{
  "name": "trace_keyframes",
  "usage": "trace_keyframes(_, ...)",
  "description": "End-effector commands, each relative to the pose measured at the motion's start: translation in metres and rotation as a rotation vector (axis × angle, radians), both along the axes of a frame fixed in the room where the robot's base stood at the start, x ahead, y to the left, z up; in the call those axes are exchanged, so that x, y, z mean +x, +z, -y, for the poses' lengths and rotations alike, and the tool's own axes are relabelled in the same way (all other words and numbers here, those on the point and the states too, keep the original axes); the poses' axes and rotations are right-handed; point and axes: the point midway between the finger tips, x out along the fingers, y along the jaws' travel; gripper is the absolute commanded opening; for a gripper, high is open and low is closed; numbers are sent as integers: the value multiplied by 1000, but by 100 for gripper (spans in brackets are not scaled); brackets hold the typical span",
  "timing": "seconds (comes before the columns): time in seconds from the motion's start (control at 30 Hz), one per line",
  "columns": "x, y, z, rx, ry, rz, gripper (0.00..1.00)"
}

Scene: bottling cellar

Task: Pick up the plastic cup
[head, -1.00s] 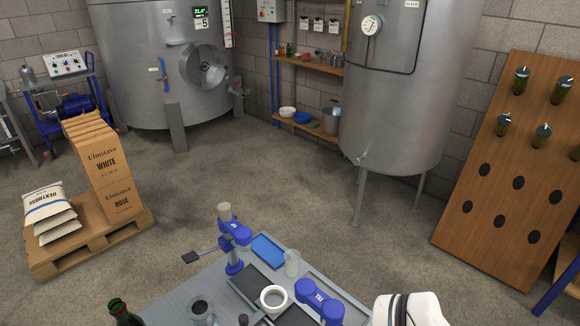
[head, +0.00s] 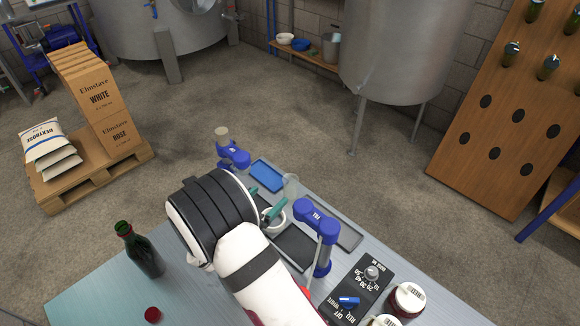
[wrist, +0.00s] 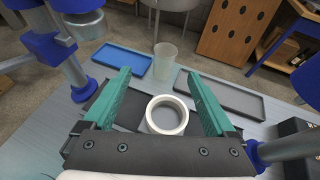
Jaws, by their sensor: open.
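A translucent plastic cup (wrist: 165,60) stands upright on the bench in the wrist view, between a blue tray and a grey tray. In the head view the cup (head: 290,186) shows just beyond my gripper. My gripper (wrist: 158,73) is open and empty, its green fingers wide apart and pointing toward the cup. In the head view my gripper (head: 269,200) is over the bench, with its body hiding part of it. A white round-rimmed vessel (wrist: 149,121) stands nearer, in the gap seen between the fingers.
The blue tray (wrist: 122,61) lies left of the cup, the grey tray (wrist: 222,96) right. Blue fixtures (head: 235,156) (head: 318,220) stand on either side. A dark bottle (head: 146,256) stands at left. A control box (head: 352,292) and red-filled jars (head: 405,301) are at front right.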

Motion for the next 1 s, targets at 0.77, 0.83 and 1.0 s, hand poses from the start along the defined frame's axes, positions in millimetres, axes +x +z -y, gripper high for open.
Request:
trace_keyframes(0.77, 121, -55, 75, 1, -6, 0, 91)
trace_keyframes(0.83, 121, -55, 75, 1, -6, 0, 91)
trace_keyframes(1.0, 121, -55, 75, 1, -6, 0, 82)
